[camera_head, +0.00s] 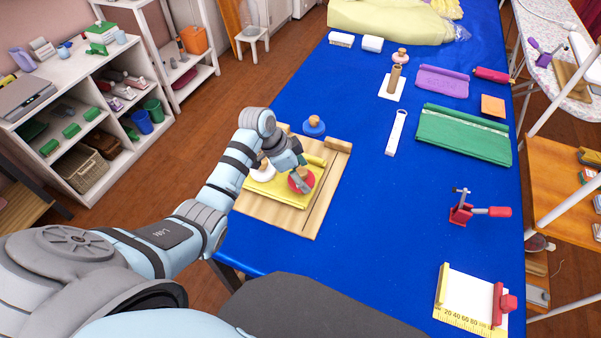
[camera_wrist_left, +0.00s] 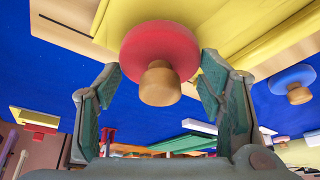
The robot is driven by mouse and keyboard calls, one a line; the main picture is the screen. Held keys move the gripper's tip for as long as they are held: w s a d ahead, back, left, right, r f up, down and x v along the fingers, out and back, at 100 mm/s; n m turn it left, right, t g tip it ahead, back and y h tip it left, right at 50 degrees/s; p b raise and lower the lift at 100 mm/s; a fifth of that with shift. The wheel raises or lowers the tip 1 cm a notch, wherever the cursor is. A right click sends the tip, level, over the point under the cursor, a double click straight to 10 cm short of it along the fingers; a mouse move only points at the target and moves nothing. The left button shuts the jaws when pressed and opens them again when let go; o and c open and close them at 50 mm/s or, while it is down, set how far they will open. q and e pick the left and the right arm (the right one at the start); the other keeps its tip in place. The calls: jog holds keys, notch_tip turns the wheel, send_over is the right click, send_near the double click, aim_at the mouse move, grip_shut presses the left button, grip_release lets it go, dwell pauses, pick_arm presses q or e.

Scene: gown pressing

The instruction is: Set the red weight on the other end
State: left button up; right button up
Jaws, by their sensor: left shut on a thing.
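The red weight (camera_head: 301,181), a red disc with a wooden knob, is at the right part of the folded yellow cloth (camera_head: 314,163) on the wooden board (camera_head: 331,190). My left gripper (camera_head: 298,170) is over it. I cannot tell whether the weight touches the cloth. A white weight (camera_head: 262,173) sits on the cloth's left part, partly hidden by my gripper. My right gripper is not in view.
A blue weight (camera_head: 314,127) stands on the blue table (camera_head: 364,200) just behind the board. A red clamp (camera_head: 463,213) and a measuring board (camera_head: 466,302) are at right. Green cloth (camera_head: 464,135) lies farther back. The table's middle is clear.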

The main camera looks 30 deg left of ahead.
pick_arm(q)
jog(key=shift+f, duration=0.45)
jog(key=o, duration=1.7)
jog(key=shift+c, duration=0.2)
jog(key=shift+o, duration=0.3)
